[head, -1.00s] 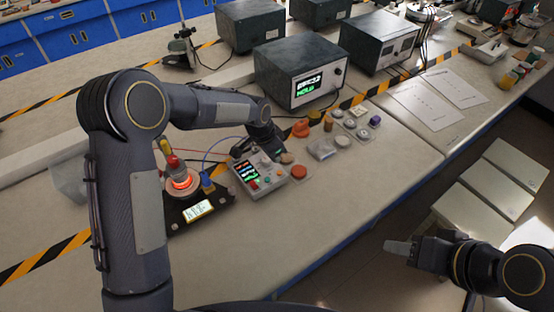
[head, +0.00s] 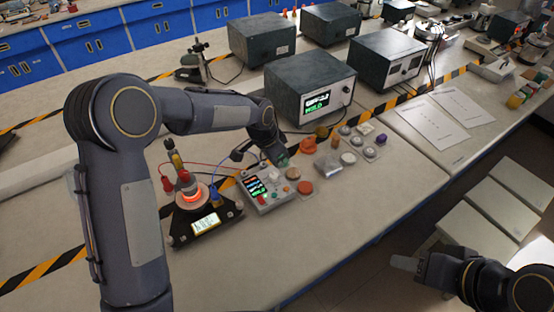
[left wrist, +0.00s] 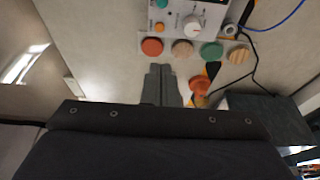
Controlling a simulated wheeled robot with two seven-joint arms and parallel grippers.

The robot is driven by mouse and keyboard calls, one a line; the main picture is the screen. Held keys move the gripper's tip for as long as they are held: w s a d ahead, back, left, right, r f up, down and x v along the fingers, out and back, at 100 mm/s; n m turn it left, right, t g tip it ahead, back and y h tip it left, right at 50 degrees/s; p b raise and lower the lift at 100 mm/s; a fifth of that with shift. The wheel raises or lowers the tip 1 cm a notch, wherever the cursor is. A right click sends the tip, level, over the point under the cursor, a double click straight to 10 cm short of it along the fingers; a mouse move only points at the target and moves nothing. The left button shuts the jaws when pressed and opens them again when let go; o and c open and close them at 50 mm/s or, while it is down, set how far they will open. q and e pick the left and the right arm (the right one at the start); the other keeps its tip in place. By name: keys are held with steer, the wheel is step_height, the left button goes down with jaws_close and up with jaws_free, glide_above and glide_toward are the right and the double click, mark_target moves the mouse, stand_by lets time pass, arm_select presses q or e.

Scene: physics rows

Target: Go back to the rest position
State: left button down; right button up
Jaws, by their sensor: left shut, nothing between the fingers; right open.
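My left gripper (head: 274,154) hangs from the left arm just behind the button box, pointing down. In the left wrist view its fingers (left wrist: 161,85) are together with nothing between them, pointing toward a row of round buttons. The row has a red button (left wrist: 152,47), a tan one (left wrist: 182,48), a green one (left wrist: 211,51) and a wood-coloured one (left wrist: 240,54). A gap shows between the fingertips and the buttons; its height is unclear. My right gripper (head: 405,263) is at the lower right, over the floor beside the bench, open and empty.
The button box (head: 265,190) has a lit display. Left of it, a black device (head: 181,237) carries a glowing red ring (head: 190,194), with wires running to it. A dark instrument (head: 308,88) stands behind. Orange and grey knobs (head: 308,146) lie right. The front bench top is clear.

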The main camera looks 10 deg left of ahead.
arm_select(q)
steer(key=s+a+r+n+t, duration=0.1)
steer(key=s+a+r+n, duration=0.4)
steer(key=s+a+r, duration=0.7)
steer(key=s+f+n+t+h+b, duration=0.1)
steer(key=s+n, duration=0.5)
steer(key=s, duration=1.3)
steer(key=shift+s+a+f+n+t+b, duration=0.25)
steer(key=shift+a+f+n+t+b, duration=0.15)
steer(key=shift+t, duration=0.3)
